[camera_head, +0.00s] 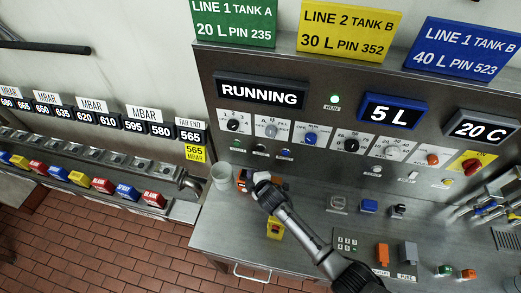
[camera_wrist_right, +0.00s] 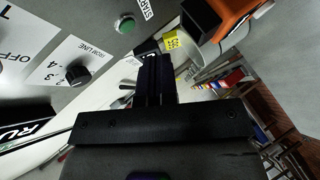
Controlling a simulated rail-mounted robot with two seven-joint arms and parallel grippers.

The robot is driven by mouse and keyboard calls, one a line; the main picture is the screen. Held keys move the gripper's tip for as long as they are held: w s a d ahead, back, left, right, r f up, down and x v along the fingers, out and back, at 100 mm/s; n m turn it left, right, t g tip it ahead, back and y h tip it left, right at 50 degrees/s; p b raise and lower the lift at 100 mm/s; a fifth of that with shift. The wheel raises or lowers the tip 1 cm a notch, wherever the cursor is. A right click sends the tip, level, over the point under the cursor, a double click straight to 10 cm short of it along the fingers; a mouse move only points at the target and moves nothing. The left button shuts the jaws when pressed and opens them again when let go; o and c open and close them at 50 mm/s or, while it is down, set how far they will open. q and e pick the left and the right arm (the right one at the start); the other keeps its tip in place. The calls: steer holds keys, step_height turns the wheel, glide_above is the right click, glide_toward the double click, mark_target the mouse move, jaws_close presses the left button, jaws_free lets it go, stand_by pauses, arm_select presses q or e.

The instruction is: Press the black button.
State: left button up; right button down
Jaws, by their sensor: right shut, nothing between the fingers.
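My right gripper (camera_head: 262,180) reaches in from the lower right over the left part of the grey counter, beside an orange device. In the right wrist view the two black fingers (camera_wrist_right: 154,72) are together with nothing between them. A small black-topped block (camera_head: 398,211) sits on the counter, well right of my gripper, next to a blue-topped block (camera_head: 369,206). My left gripper is not in view.
The steel panel (camera_head: 215,115) behind the counter carries a RUNNING display (camera_head: 262,91) and a row of knobs. A white cup (camera_head: 222,176) stands left of my gripper. A yellow box with a red button (camera_head: 275,228) lies below the arm. Valves (camera_head: 490,200) stand at right.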

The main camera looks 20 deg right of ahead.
mark_target(261, 148)
steer(key=w+d+b, duration=0.3)
steer(key=w+d, duration=0.1)
steer(key=w, duration=0.2)
steer(key=shift+w+d+b, duration=0.35)
steer(key=shift+b, duration=0.05)
stand_by(0.7)
stand_by(0.7)
stand_by(0.6)
steer(key=shift+w+d, duration=0.15)
steer(key=shift+w+d, duration=0.15)
steer(key=shift+w, duration=0.05)
